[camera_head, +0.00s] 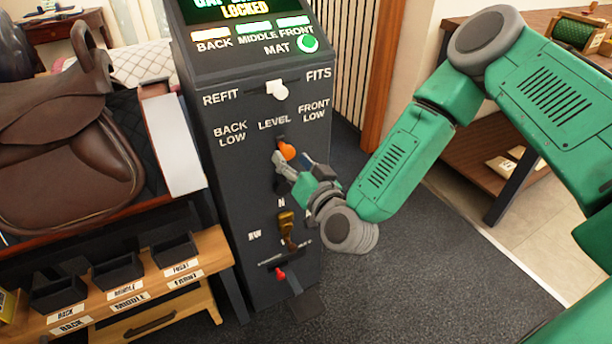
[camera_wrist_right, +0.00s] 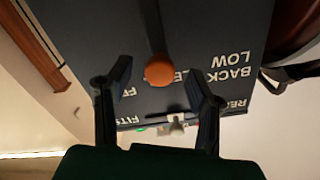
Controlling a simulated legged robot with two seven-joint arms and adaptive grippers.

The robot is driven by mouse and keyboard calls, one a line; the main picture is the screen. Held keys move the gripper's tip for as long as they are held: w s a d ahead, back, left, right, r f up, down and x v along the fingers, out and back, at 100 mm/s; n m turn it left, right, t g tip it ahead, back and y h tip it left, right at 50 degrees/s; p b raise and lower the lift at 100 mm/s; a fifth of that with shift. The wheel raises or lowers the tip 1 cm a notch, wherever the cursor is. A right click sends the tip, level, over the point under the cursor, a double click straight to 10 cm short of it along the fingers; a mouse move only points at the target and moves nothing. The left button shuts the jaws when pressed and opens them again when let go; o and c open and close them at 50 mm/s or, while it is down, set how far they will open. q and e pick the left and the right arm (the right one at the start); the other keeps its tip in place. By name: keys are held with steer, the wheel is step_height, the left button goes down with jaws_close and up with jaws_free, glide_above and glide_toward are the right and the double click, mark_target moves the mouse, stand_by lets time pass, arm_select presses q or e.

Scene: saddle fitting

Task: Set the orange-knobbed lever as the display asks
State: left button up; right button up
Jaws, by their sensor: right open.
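The orange-knobbed lever (camera_head: 287,151) stands on the front of the dark console (camera_head: 245,170), under the word LEVEL, between BACK LOW and FRONT LOW. My right gripper (camera_head: 295,163) is open just in front of and below the orange knob. In the right wrist view the orange knob (camera_wrist_right: 159,71) lies between and beyond the two open fingers (camera_wrist_right: 157,85), apart from both as far as I can tell. My left gripper is not in view.
A white knob (camera_head: 278,90) sits above, between REFIT and FITS. A brass-coloured handle (camera_head: 287,226) and a red-tipped lever (camera_head: 281,275) are below. A brown saddle (camera_head: 65,150) and a wooden bench with dark bins (camera_head: 115,270) stand left. A shelf (camera_head: 480,165) is behind my right arm.

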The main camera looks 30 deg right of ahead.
steer(key=s, duration=0.9)
steer(key=shift+d, duration=0.2)
steer(key=shift+f, duration=0.1)
steer(key=s+a+f+n+g+y+p, duration=0.1)
steer(key=s+a+f+n+g+y, duration=0.3)
steer(key=s+f+g, duration=0.6)
steer(key=s+d+f+n+g+h+p, duration=0.1)
steer(key=s+d+f+g+h, duration=0.3)
steer(key=s, duration=1.1)
steer(key=d+f+g, duration=0.3)
steer(key=d+f, duration=0.2)
steer(key=shift+f+h, duration=0.15)
steer(key=shift+h, duration=0.25)
